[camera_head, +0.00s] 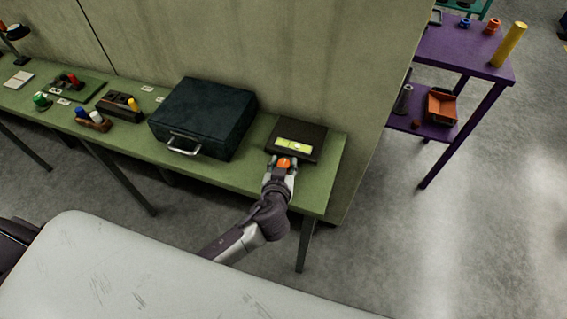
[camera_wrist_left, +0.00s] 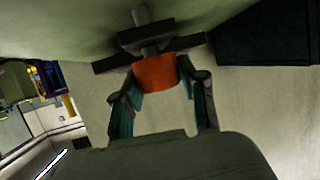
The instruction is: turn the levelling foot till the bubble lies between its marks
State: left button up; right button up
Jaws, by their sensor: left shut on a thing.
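The levelling foot (camera_head: 284,163) is an orange knob at the front edge of a dark block (camera_head: 312,134) on the green bench. My left gripper (camera_head: 281,170) is shut on it, coming from the front. In the left wrist view the orange foot (camera_wrist_left: 155,73) sits between the two fingers of the gripper (camera_wrist_left: 160,92). A yellow-green level vial (camera_head: 294,144) lies on top of the block. A pale bubble shows right of the vial's middle; its marks are too small to read against it. My right gripper is in neither view.
A dark case (camera_head: 203,110) with a handle stands left of the block on the green bench (camera_head: 323,190). Several small items lie farther left. A wall rises behind, and a purple shelf (camera_head: 462,60) stands at the right. The floor between is clear.

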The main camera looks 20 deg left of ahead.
pick_arm(q)
jog(key=shift+a+r+m+h+p, duration=0.1)
jog(key=shift+m+h+p, duration=0.45)
jog(key=shift+m+h, duration=0.4)
jog(key=m+h+p, duration=0.1)
jog(key=m+h, duration=0.1)
jog(key=h, duration=0.1)
jog(key=shift+r+m+p, duration=0.1)
jog(key=shift+m+p, duration=0.15)
jog(key=shift+p, duration=0.15)
jog(key=m+g+h+p, duration=0.1)
jog(key=m+h, duration=0.1)
jog(key=h, duration=0.1)
jog(key=shift+w+a+m+p, duration=0.1)
jog(key=shift+m+p, duration=0.3)
jog(key=shift+m+g+h+p, duration=0.3)
jog(key=shift+m+g+h, duration=0.4)
jog(key=shift+m+h, duration=0.3)
jog(key=m+g+h, duration=0.2)
jog(key=shift+w+m, duration=0.1)
jog(key=shift+m, duration=0.2)
jog(key=shift+m+g+h+b, duration=0.8)
jog(key=shift+m+g+h, duration=0.45)
jog(key=shift+m+g, duration=0.5)
jog(key=shift+g, duration=0.25)
